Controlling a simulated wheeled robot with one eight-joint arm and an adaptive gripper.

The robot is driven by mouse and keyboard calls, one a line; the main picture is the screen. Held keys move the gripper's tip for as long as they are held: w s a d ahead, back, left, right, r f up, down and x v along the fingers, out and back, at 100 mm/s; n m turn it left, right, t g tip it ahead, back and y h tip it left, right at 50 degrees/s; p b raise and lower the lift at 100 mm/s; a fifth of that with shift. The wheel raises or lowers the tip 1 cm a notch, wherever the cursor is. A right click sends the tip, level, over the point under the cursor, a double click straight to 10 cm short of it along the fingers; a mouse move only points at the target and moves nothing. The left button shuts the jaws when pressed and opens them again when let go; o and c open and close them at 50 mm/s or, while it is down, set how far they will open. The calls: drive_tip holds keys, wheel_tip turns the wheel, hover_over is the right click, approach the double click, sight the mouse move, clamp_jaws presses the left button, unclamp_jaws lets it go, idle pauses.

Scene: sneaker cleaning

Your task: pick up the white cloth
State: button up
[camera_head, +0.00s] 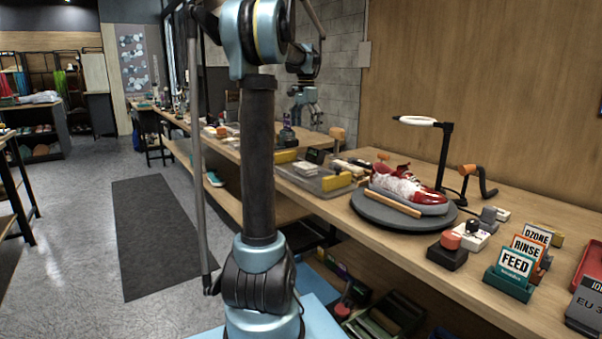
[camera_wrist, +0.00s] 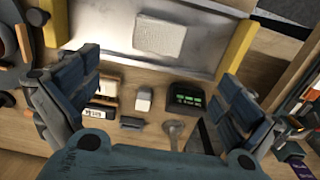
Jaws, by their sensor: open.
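The white cloth (camera_wrist: 160,36) is a flat, pale, textured rectangle lying on a grey metal tray (camera_wrist: 109,40) in the upper middle of the wrist view. In the head view a small pale patch on the tray (camera_head: 327,184) seems to be the cloth, but it is too small to be sure. My gripper (camera_wrist: 155,95) is open and empty, its two dark blue fingers wide apart above the bench. The cloth lies beyond the fingertips in the wrist view, not between them. In the head view my gripper (camera_head: 307,108) hangs above the bench, apart from the tray.
Yellow bars (camera_wrist: 237,46) edge the tray. A white block (camera_wrist: 144,99), a dark box with a green display (camera_wrist: 185,96) and small items lie near the tray. A red-and-white sneaker (camera_head: 405,186) sits on a round grey stand. Signs (camera_head: 516,262) and a red-topped block (camera_head: 448,247) stand at right.

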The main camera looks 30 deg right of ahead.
hover_over(305, 165)
drive_tip(key=f, duration=1)
drive_tip(key=shift+w+d, duration=0.2)
drive_tip(key=shift+w, duration=0.2)
drive_tip(key=shift+s+a+f, duration=0.1)
drive_tip(key=shift+s+f, duration=0.05)
drive_tip(key=shift+f, duration=1.35)
drive_tip(key=shift+s+f, duration=0.15)
drive_tip(key=shift+f, duration=1.3)
drive_tip(key=shift+c, duration=0.2)
drive_tip(key=c, duration=0.9)
